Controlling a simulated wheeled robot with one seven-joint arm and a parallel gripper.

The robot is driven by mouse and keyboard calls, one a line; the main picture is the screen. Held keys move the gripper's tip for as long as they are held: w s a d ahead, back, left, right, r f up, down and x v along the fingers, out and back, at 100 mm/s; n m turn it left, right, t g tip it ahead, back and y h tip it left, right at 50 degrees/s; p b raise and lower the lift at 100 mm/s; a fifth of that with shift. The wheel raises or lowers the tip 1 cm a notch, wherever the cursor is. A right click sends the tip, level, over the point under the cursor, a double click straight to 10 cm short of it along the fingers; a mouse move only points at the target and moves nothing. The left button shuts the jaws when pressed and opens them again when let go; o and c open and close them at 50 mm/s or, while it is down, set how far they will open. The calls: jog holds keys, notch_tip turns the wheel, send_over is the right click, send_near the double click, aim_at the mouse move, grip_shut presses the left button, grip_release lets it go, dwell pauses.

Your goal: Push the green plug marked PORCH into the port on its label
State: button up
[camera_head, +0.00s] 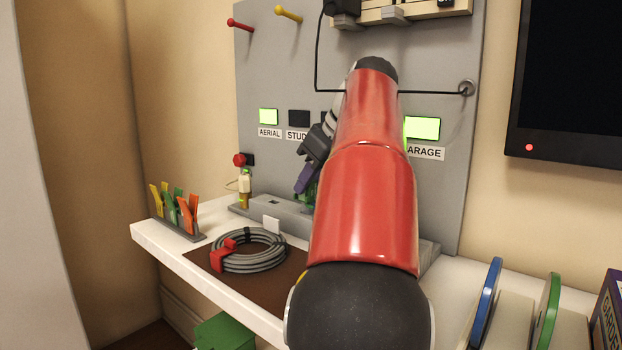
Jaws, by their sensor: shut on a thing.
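My gripper (305,186) is in front of the grey board (270,60), just above a grey ledge (278,216) at its foot. It is shut on a small green thing (311,194), which looks like the green plug; only a sliver shows beside the fingers. The plug's marking cannot be read. The board bears an AERIAL label (269,132), a partly covered label starting STUD (297,135) and a partly covered label ending ARAGE (427,153). My red arm hides the board between them. No PORCH label or its port is visible.
A coiled grey cable (249,262) with red clips lies on a brown mat (270,302). A rack of coloured clips (178,215) stands left on the white shelf (160,241). A red-topped plug (243,184) stands left on the ledge. A dark screen (570,85) hangs right.

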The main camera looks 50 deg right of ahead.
aim_at(314, 185)
jog(key=shift+f+b, duration=0.8)
jog(key=shift+f, duration=0.3)
jog(key=o, duration=0.9)
jog(key=shift+c, duration=0.2)
jog(key=shift+r, duration=0.1)
jog(key=p+v, duration=0.4)
jog(key=v, duration=0.1)
jog(key=v, duration=0.7)
jog(key=shift+s+r+p, duration=0.25)
jog(key=shift+r+p, duration=0.05)
jog(key=shift+p, duration=0.05)
